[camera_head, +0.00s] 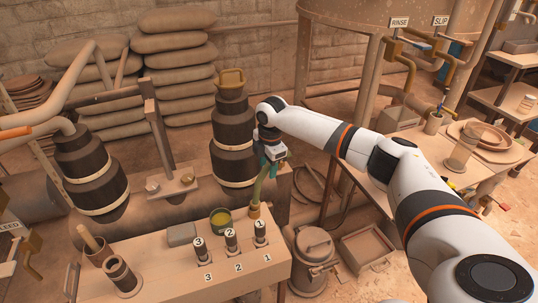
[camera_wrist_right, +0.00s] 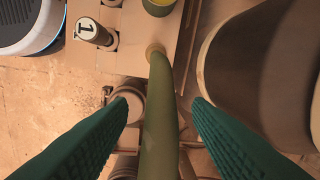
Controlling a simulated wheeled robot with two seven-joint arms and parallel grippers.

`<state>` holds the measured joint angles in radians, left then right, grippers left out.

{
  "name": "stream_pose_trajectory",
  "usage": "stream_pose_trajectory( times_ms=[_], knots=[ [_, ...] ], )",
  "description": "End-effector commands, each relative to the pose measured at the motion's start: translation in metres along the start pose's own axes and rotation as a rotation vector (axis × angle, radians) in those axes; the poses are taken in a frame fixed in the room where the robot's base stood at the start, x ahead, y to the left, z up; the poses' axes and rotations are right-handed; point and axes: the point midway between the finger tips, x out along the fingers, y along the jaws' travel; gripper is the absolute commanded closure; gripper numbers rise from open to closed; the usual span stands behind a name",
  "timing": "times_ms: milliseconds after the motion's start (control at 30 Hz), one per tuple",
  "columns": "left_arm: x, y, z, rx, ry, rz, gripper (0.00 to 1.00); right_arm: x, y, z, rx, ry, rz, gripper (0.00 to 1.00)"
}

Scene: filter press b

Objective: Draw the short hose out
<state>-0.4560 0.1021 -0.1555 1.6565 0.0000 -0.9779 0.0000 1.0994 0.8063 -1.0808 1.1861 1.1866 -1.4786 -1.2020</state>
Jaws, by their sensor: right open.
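The short hose (camera_head: 258,190) is olive green and rises from a tan collar (camera_head: 254,211) at the back right corner of the bench. Its upper part reaches my right gripper (camera_head: 268,166). In the right wrist view the hose (camera_wrist_right: 160,125) runs between the two green fingers of my right gripper (camera_wrist_right: 159,106). The fingers are open, with a visible gap on each side of the hose. The collar (camera_wrist_right: 155,49) shows beyond the fingertips, with the hose's lower end at it. My left gripper is not in view.
The bench (camera_head: 150,255) carries several numbered handles, including handle 1 (camera_head: 260,229), close to the hose. A green-rimmed bowl (camera_head: 221,219) and a grey block (camera_head: 181,235) stand left of it. Dark stacked cylinders (camera_head: 233,140) rise behind. A lidded can (camera_head: 314,250) stands on the floor at right.

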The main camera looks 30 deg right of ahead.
Motion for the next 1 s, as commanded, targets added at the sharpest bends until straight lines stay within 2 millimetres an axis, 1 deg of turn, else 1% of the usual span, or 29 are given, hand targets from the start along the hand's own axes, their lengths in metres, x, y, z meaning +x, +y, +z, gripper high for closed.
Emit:
stream_pose_trajectory(
  times_ms=[33, 200, 333, 567, 600, 667, 800, 867, 1000],
  knots=[
    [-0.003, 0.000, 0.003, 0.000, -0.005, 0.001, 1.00, 0.010, 0.000, 0.001, -0.001, 0.000, 0.002, 0.55],
    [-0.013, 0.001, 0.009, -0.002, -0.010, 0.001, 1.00, 0.025, 0.000, 0.000, 0.000, 0.000, 0.000, 0.55],
    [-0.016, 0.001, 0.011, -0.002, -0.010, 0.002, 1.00, 0.029, 0.000, 0.000, 0.001, 0.001, 0.000, 0.55],
    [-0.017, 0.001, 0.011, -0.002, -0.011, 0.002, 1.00, 0.030, 0.000, 0.000, 0.000, 0.000, 0.000, 0.55],
    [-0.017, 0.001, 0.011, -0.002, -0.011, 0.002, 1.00, 0.030, 0.000, 0.000, 0.000, 0.000, 0.000, 0.58],
    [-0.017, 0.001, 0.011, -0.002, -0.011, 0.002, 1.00, 0.030, 0.000, 0.000, 0.000, 0.000, 0.000, 0.68],
    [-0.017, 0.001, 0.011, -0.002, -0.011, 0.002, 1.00, 0.029, 0.000, 0.000, 0.000, 0.000, 0.000, 0.91],
    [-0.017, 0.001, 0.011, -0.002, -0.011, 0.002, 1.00, 0.029, 0.000, 0.000, 0.000, 0.000, 0.000, 1.00],
    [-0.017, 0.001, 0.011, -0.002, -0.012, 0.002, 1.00, 0.029, 0.000, 0.000, 0.000, 0.000, -0.001, 1.00]
  ],
)
